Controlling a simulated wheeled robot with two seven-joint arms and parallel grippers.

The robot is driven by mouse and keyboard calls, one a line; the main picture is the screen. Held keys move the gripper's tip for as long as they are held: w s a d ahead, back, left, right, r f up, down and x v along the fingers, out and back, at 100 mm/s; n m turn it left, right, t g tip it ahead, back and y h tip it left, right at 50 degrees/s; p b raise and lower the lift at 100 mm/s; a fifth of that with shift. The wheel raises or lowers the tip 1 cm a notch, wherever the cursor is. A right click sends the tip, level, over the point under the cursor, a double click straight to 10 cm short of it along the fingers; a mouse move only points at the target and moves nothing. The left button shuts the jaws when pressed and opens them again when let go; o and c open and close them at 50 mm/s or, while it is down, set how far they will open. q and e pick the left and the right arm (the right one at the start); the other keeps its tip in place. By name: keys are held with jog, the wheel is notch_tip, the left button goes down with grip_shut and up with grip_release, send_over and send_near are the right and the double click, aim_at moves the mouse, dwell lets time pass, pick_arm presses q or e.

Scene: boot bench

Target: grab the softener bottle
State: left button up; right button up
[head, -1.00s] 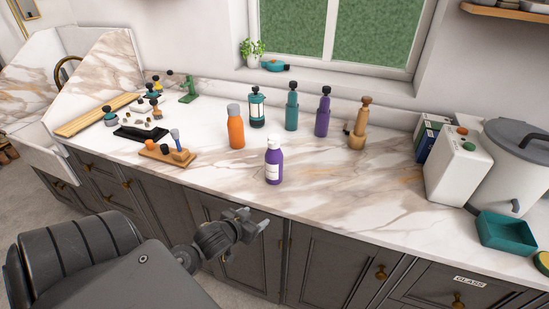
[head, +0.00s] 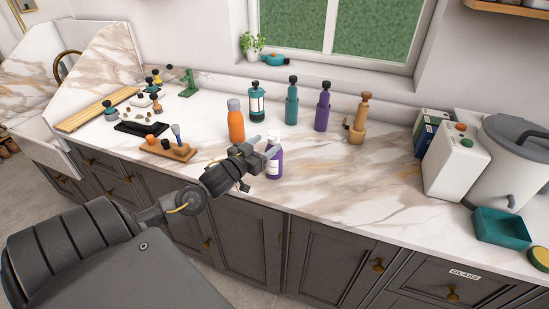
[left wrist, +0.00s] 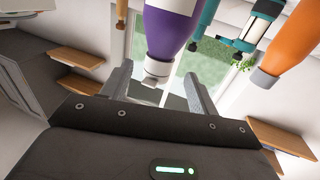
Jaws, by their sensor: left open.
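The purple bottle (head: 275,166) with a white label and pale cap stands upright near the counter's front edge; I take it for the softener. My left gripper (head: 264,149) is open in front of its upper part and hides some of it. In the left wrist view, which is upside down, the bottle (left wrist: 172,28) hangs with its white cap between the two spread fingers (left wrist: 157,80). I cannot tell whether the fingers touch it. My right gripper is not in view.
An orange bottle (head: 236,121) stands close behind and left. A teal lantern (head: 257,103), teal mill (head: 292,102), purple mill (head: 323,107) and wooden mill (head: 359,120) stand further back. A wooden block with tools (head: 167,150) lies left.

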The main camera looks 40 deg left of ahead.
aim_at(277, 135)
pick_arm(q)
jog(key=shift+w, duration=0.65)
jog(key=w+p, duration=0.2)
jog(key=w, duration=0.2)
jog(key=shift+w+r+p, duration=0.1)
jog(key=shift+w+p, duration=0.25)
jog(key=shift+w, duration=0.25)
jog(key=shift+s, duration=0.1)
jog(key=shift+c, duration=0.4)
grip_shut()
jog(key=shift+a, duration=0.1)
